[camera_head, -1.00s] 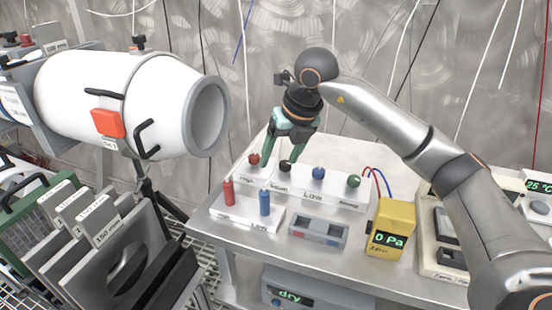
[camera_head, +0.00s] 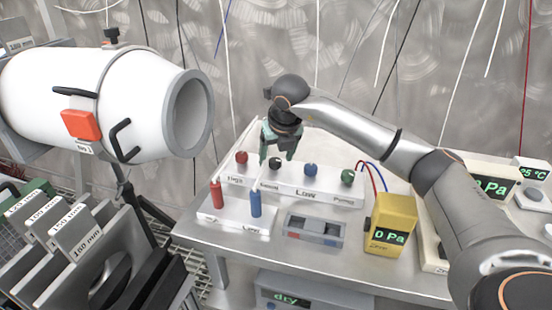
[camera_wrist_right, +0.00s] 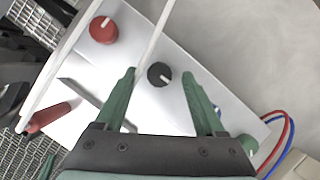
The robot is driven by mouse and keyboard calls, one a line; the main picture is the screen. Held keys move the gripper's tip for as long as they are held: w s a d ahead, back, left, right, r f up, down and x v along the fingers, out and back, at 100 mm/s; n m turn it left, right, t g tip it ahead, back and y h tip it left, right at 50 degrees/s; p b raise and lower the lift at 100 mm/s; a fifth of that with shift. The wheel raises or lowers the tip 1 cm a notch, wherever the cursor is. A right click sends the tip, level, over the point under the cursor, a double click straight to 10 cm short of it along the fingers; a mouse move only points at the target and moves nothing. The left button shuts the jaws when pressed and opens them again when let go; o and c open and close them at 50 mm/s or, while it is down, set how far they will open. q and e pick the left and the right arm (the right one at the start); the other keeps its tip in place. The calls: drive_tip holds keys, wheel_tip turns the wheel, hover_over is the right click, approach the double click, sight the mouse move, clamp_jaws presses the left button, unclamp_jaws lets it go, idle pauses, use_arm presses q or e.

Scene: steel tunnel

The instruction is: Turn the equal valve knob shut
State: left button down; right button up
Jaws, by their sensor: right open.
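The black knob (camera_head: 275,161) stands second from left on the white valve block (camera_head: 330,192); its label is too small to read surely, but it fits the equal valve. My right gripper (camera_head: 278,154) is open, with its green fingers pointing down over this knob. In the right wrist view the black knob (camera_wrist_right: 159,75) appears between the two open fingertips (camera_wrist_right: 158,71), with gaps on both sides. It bears a short pale pointer mark. I cannot tell how far below the tips it sits. My left gripper is not in view.
A red knob (camera_head: 241,157) is close left of the black one; blue (camera_head: 311,170) and green (camera_head: 347,177) knobs are to the right. Red (camera_head: 216,194) and blue (camera_head: 256,204) handles stand in front. A yellow gauge (camera_head: 391,225) reads 0 Pa.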

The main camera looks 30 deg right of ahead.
drive_tip(key=shift+w+f, duration=0.1)
drive_tip(key=shift+f, duration=0.25)
drive_tip(key=shift+c, duration=0.4)
clamp_jaws()
